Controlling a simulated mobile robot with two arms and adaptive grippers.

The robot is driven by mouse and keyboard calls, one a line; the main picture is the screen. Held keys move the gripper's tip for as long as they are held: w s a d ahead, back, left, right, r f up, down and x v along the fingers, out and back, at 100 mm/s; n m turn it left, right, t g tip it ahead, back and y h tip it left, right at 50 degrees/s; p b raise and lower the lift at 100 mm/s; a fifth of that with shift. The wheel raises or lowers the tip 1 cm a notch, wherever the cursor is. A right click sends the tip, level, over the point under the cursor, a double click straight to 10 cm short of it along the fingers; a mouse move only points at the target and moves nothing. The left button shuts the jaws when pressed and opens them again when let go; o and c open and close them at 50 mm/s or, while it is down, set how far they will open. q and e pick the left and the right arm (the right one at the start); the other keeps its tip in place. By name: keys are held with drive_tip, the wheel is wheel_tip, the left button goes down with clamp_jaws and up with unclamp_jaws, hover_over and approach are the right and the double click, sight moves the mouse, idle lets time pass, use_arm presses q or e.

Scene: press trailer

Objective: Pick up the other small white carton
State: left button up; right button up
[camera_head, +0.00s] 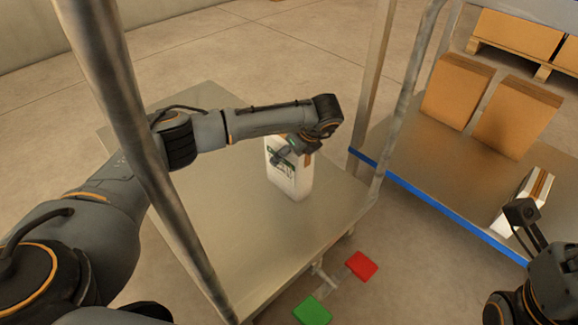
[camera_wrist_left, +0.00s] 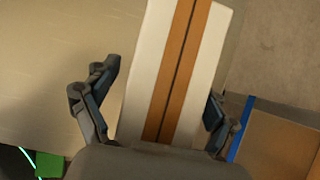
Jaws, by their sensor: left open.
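In the left wrist view the white carton (camera_wrist_left: 207,65), with a brown tape stripe, lies between the open fingers of my left gripper (camera_wrist_left: 160,90), one finger on each side. Another small white carton (camera_head: 538,187) with a brown stripe is at the right, by the near edge of the right deck. My right arm's dark wrist is in front of it; its fingers cannot be made out.
Two brown boxes (camera_head: 456,90) stand on the right deck (camera_head: 400,160), which has a blue edge. Grey metal posts (camera_head: 128,120) rise at the trailer's corners. A red pedal (camera_head: 361,266) and a green pedal (camera_head: 312,311) are low in front. Pallet boxes (camera_head: 515,38) stand behind.

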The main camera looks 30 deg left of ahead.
use_arm(q)
drive_tip(key=c, duration=1.7)
drive_tip(key=shift+w+r, duration=0.1)
drive_tip(key=shift+r, duration=0.05)
clamp_jaws()
drive_tip(key=shift+r, duration=0.2)
